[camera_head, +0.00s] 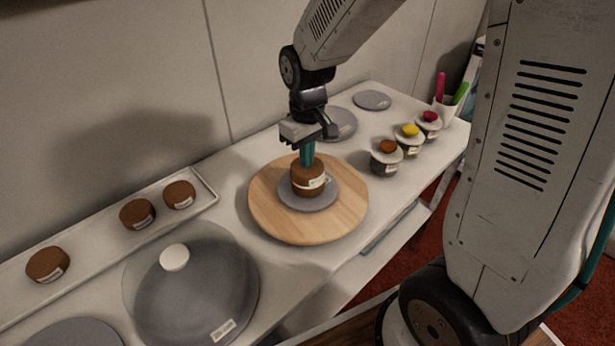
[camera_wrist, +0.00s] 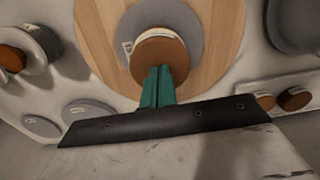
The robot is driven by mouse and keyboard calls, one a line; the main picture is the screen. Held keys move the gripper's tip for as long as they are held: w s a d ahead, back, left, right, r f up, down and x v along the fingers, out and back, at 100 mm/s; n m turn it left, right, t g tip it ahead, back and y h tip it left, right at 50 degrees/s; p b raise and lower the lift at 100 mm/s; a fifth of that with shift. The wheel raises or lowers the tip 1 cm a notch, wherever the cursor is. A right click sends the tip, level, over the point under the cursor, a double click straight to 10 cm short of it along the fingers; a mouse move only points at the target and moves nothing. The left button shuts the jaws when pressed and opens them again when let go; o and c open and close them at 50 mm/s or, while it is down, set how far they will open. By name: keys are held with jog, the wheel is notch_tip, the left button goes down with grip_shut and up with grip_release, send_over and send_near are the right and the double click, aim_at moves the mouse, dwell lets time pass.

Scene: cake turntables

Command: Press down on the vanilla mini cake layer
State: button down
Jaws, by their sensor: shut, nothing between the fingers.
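A brown mini cake (camera_head: 308,181) with a white label sits on a grey disc (camera_head: 322,201) at the middle of the round wooden turntable (camera_head: 268,212). The label is too small to read, so I cannot tell whether it is the vanilla layer. My gripper (camera_head: 308,164) is shut and empty, its teal fingers pointing down at the cake's top. In the wrist view the shut fingertips (camera_wrist: 157,70) overlap the near edge of the cake's brown top (camera_wrist: 165,50). The tips are at or just above the top; I cannot tell whether they touch.
A white tray (camera_head: 95,232) with brown cakes and a domed cover (camera_head: 190,285) stand left. Several small jars (camera_head: 386,160) topped with brown, yellow and red pieces stand right, near a cup (camera_head: 446,106) of coloured utensils. Grey discs (camera_head: 372,100) lie behind my gripper, near the wall.

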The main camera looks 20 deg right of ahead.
dwell(0.3)
notch_tip(320, 180, up, 9)
dwell(0.7)
dwell(0.4)
jog(key=s+d+r+m, duration=0.1)
jog(key=s+r, duration=0.1)
jog(key=s, duration=0.9)
jog(key=s+d+r+m+t, duration=0.1)
jog(key=s+d+r+m, duration=0.1)
jog(key=s, duration=0.9)
jog(key=shift+r+m, duration=0.3)
jog(key=shift+r, duration=0.55)
